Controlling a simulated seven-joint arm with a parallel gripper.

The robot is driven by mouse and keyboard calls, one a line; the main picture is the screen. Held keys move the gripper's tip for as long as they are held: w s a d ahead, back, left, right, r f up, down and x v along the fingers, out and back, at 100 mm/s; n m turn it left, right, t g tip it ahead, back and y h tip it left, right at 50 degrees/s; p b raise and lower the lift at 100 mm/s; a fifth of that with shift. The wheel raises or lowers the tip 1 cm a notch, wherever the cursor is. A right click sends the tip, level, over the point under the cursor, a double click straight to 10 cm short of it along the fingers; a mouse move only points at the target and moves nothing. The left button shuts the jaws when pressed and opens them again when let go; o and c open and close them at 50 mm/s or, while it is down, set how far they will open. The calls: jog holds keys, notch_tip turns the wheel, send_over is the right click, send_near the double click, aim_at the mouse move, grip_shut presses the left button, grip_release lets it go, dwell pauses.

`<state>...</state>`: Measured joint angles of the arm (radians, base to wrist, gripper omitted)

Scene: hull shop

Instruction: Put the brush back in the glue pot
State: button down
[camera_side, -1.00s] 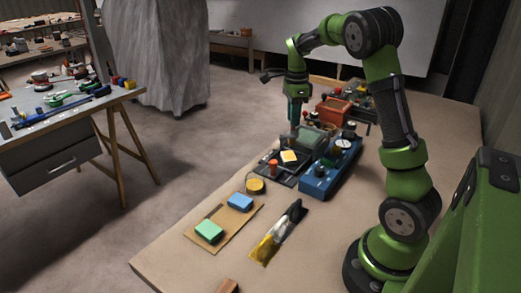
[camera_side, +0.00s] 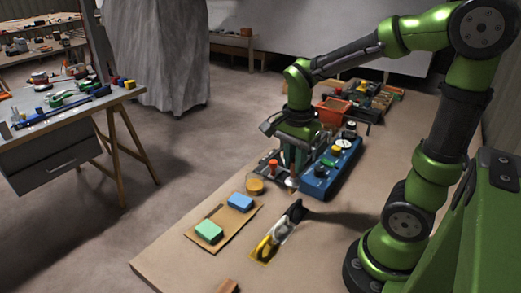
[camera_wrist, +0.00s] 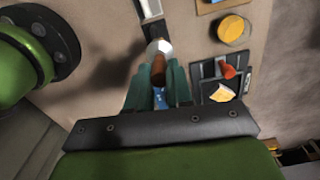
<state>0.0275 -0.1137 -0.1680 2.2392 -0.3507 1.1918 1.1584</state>
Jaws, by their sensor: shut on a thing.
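My gripper (camera_side: 292,165) points down over the bench, its teal fingers (camera_wrist: 158,82) shut on a brown handle. This looks like the brush (camera_wrist: 158,62); its pale, rounded end sticks out beyond the fingers. In the side view the fingers mostly hide it, and a pale tip (camera_side: 292,182) shows just below them. A small round yellow-orange pot (camera_side: 255,186), perhaps the glue pot, stands on the bench to the left of my gripper. It also shows at the upper right of the wrist view (camera_wrist: 233,27). I cannot make out its opening clearly.
A blue box with knobs (camera_side: 325,175) stands close right of my gripper. A dark tray with a red knob (camera_wrist: 208,80) lies beside it. A black-and-yellow tool (camera_side: 275,240) lies in front. Green (camera_side: 209,231) and blue (camera_side: 240,202) blocks rest on a brown board (camera_side: 203,247).

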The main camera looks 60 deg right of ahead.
jog(key=shift+s+a+f+n, duration=0.25)
jog(key=shift+s+f+n, duration=0.2)
jog(key=shift+s, duration=0.2)
jog(key=shift+s+f, duration=0.2)
jog(key=shift+f, duration=0.15)
jog(key=w+d+f, duration=0.1)
jog(key=w+f, duration=0.1)
jog(key=w, duration=0.6)
jog(key=w+d+f, duration=0.2)
jog(key=w+f, duration=0.1)
jog(key=w, duration=0.4)
jog(key=shift+w+d, duration=0.2)
jog(key=shift+w, duration=0.15)
jog(key=shift+f, duration=0.2)
jog(key=c, duration=1)
grip_release()
jog(key=shift+r, duration=0.1)
